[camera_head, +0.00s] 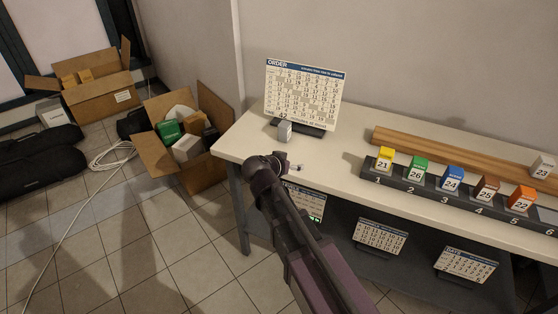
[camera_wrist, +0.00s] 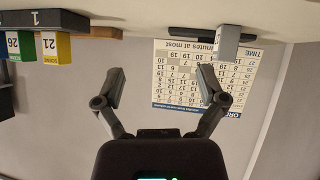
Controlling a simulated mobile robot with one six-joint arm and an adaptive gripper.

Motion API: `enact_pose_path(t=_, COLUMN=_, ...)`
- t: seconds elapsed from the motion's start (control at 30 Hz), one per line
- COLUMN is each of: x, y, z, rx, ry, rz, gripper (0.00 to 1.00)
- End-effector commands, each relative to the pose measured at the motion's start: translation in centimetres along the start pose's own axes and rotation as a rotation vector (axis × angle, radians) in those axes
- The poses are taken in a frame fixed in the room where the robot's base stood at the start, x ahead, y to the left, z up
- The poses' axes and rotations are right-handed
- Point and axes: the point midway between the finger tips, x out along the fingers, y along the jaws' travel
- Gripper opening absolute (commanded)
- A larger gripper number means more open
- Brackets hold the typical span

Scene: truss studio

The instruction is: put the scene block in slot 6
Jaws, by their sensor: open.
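A small pale grey block (camera_head: 284,131) stands on the table in front of the order board; it also shows in the wrist view (camera_wrist: 228,42), whose picture is upside down. A whitish block marked 23 (camera_head: 541,167) sits on the wooden ledge at the far right. The dark slot rack (camera_head: 429,195) holds blocks 21 yellow (camera_head: 386,160), 26 green (camera_head: 417,168), 24 blue (camera_head: 451,179), 25 brown (camera_head: 486,188) and 22 orange (camera_head: 521,198) in slots 1 to 5. Slot 6, at the right picture edge, looks empty. My gripper (camera_wrist: 160,75) is open and empty, near the table's front-left edge.
The order board (camera_head: 304,94) stands behind the grey block. A wooden ledge (camera_head: 440,150) runs behind the rack. Printed boards (camera_head: 380,237) stand on the shelf below. Open cardboard boxes (camera_head: 155,155) lie on the floor at left. The tabletop between board and rack is clear.

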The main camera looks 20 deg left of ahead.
Motion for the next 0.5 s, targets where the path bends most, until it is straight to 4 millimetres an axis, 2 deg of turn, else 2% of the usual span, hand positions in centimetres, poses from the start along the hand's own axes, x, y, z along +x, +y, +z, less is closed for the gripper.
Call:
enact_pose_path(t=0.37, x=3.0, y=5.6, z=0.8, rx=-0.03, ry=-0.122, rz=0.067, gripper=0.91)
enact_pose_path(t=0.5, x=4.5, y=8.9, z=1.5, rx=-0.046, ry=-0.196, rz=0.097, gripper=0.91)
